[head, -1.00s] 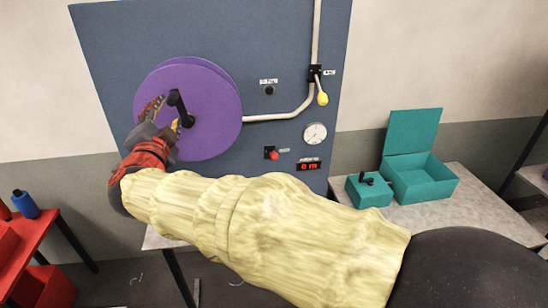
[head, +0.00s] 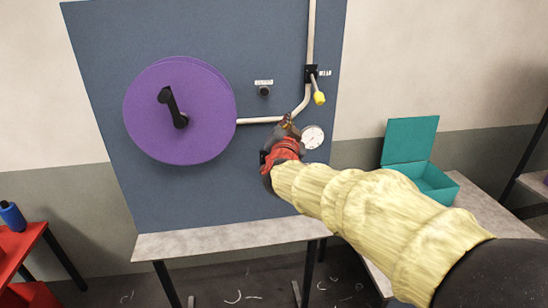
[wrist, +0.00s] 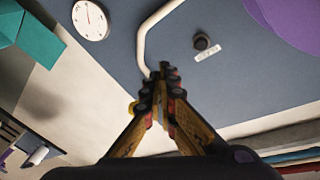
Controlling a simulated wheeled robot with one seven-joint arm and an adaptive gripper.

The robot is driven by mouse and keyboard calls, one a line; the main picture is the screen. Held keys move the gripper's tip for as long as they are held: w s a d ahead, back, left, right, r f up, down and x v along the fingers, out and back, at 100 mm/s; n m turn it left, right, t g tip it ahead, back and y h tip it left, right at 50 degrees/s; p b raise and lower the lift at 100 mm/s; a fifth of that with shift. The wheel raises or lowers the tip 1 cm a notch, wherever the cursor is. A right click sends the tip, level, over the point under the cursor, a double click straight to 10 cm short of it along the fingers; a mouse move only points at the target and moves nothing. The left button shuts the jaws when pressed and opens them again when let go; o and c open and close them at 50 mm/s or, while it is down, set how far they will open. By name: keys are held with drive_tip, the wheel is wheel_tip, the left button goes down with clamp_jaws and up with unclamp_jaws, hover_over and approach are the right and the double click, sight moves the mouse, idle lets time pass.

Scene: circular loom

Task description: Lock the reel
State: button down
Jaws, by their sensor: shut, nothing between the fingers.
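The purple reel (head: 190,125) with its black crank handle (head: 172,107) is mounted on the blue panel at the left in the head view. Its edge also shows at the upper right of the wrist view (wrist: 295,20). A black knob (head: 264,91) sits on the panel right of the reel, under a small label too small to read; it shows in the wrist view (wrist: 202,42). A yellow-tipped lever (head: 319,98) hangs by the white pipe. My gripper (head: 287,120) is shut and empty, in front of the panel below the knob and lever; its fingertips meet in the wrist view (wrist: 162,75).
A white pipe (head: 262,120) runs from the reel and bends up. A round gauge (head: 312,137) is just right of my gripper. A teal open box (head: 430,178) stands on the right table. A red table (head: 18,245) with a blue spool (head: 12,216) is at far left.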

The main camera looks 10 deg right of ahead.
wheel_tip(320, 180, down, 8)
drive_tip(key=a+n+g+y, duration=0.1)
drive_tip(key=a+n+y, duration=0.1)
drive_tip(key=n, duration=0.5)
drive_tip(key=shift+s+a+y, duration=0.25)
drive_tip(key=shift+y, duration=0.65)
drive_tip(key=w+f, duration=0.1)
drive_tip(key=w, duration=0.1)
drive_tip(key=w+f+p, duration=0.1)
drive_tip(key=w, duration=0.2)
drive_tip(key=w+f+p, duration=0.1)
drive_tip(key=w+f, duration=0.1)
drive_tip(key=w, duration=0.1)
drive_tip(key=shift+w+d, duration=0.15)
drive_tip(key=shift+w, duration=0.05)
drive_tip(key=shift+s+f, duration=0.2)
drive_tip(key=shift+f, duration=0.35)
